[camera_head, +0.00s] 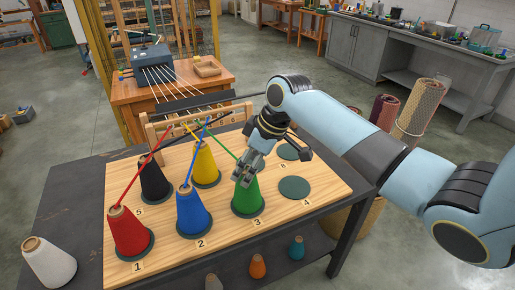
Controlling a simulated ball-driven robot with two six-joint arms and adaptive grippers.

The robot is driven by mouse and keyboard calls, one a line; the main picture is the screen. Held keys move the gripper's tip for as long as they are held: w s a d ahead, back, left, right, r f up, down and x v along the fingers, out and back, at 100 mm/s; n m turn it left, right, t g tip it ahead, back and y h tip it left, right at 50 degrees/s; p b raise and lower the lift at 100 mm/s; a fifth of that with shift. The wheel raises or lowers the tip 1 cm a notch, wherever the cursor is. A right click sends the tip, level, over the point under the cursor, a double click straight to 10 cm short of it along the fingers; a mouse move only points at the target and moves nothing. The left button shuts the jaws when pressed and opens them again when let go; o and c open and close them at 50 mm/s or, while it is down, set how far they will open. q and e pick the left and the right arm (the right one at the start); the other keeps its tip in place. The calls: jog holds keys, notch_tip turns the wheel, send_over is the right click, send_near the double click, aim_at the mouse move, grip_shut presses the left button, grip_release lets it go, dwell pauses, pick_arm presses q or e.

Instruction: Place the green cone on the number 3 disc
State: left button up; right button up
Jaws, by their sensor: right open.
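The green cone (247,197) stands upright on the number 3 disc (262,208) near the front right of the wooden board. The disc's dark rim shows around the cone's base, beside the printed 3. My right gripper (243,177) is open at the top of the green cone, its fingers pointing down and hiding the cone's tip. I cannot tell whether the fingers touch it. A green strand runs from near the gripper up and left to the wooden rack. My left gripper is not in view.
Red (129,234), blue (193,213), black (155,181) and yellow (205,165) cones stand nearby, several with strands rising to the wooden rack (150,138). The number 4 disc (294,187) is bare. A white cone (48,262) stands at the lower left.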

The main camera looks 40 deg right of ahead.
jog(key=v, duration=0.9)
jog(key=shift+s+r, duration=0.2)
jog(key=shift+r, duration=0.15)
jog(key=shift+d, duration=0.1)
